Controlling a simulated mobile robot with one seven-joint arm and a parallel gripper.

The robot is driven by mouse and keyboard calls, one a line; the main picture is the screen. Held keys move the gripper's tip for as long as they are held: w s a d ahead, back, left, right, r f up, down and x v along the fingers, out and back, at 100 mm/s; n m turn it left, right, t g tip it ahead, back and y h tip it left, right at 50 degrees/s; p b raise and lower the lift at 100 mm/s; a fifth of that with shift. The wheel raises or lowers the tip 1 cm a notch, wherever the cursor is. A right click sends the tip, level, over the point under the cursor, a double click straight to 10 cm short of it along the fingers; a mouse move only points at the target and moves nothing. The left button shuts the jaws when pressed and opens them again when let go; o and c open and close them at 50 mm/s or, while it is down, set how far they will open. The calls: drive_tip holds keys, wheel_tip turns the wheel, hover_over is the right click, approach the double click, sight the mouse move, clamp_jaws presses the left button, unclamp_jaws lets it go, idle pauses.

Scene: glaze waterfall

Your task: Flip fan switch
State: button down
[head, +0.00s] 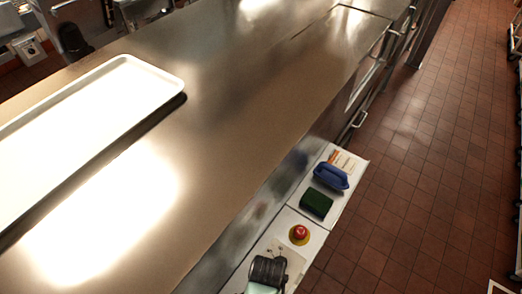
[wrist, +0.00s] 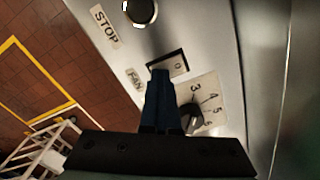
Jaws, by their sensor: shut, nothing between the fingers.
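The fingertips overlap the near left edge of the switch in the picture. I cannot tell whether they touch it, and they hide part of it. In the head view a dark part of my arm end shows at the bottom; the switch cannot be made out there.
A numbered dial (wrist: 195,115) sits just right of my fingers. A round button by the "STOP" label is at the top; a red button (head: 299,233) shows in the head view.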

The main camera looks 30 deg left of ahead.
drive_tip(key=shift+s, duration=0.1)
wheel_tip(320, 180, up, 7)
drive_tip(key=p, duration=0.7)
idle(0.5)
